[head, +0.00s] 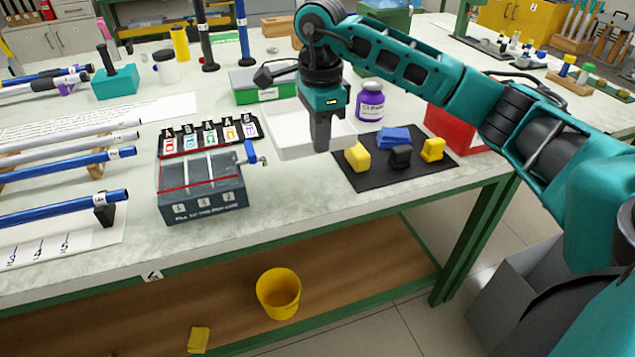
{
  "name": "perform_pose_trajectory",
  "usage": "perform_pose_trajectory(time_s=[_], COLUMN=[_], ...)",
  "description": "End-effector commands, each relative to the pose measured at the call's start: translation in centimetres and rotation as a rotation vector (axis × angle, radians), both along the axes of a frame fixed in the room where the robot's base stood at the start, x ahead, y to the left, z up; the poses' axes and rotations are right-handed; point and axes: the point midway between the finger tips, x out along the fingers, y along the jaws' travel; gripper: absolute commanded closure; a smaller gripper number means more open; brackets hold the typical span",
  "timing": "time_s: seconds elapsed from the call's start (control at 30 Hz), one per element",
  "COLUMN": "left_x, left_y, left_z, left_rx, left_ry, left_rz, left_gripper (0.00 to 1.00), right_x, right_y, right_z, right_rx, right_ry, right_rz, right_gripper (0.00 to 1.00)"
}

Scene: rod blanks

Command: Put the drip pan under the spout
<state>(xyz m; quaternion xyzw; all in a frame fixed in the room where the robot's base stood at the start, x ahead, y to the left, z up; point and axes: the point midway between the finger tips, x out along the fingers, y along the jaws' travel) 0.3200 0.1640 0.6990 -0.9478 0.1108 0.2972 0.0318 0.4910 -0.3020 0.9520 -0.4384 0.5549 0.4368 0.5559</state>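A white rectangular pan (285,147), which looks like the drip pan, is on the table right of a dark grey box (203,199). A small blue tap (252,152), which looks like the spout, sticks out from the box's right side. The pan is beside the tap, close to it. My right gripper (321,146) points down at the pan and hides part of its near wall. Its fingers show edge-on as one dark block, so I cannot tell whether they are open or hold the wall. My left gripper is not in view.
A black mat (375,178) with yellow, blue and black blocks lies right of the pan. A green box (250,94) and a purple-labelled jar (370,102) stand behind. Lettered cards (209,134) sit behind the grey box. A yellow bucket (279,293) is on the lower shelf.

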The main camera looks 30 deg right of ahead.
Motion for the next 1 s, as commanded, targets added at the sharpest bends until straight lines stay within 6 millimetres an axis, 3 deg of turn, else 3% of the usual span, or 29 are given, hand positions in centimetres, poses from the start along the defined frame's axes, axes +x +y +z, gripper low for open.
perform_pose_trajectory(time_s=[0.1,0.23,0.47,0.7,1.0], left_x=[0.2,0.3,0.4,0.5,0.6], left_y=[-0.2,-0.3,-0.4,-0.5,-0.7], left_z=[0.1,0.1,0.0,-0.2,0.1], left_rx=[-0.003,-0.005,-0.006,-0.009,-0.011], left_ry=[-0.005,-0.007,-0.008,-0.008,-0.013], left_rz=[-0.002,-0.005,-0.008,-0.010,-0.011], left_gripper=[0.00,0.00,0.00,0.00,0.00], right_x=[-0.1,0.0,0.0,0.0,0.1], right_y=[0.0,0.0,0.0,0.1,0.0], right_z=[-3.3,-5.6,-7.2,-10.7,-11.0], right_rx=[0.000,0.000,0.001,0.001,0.000], right_ry=[0.003,0.001,-0.001,0.002,-0.002], right_rz=[-0.001,0.000,0.000,0.000,0.001], right_gripper=[1.00,1.00,1.00,1.00,1.00])
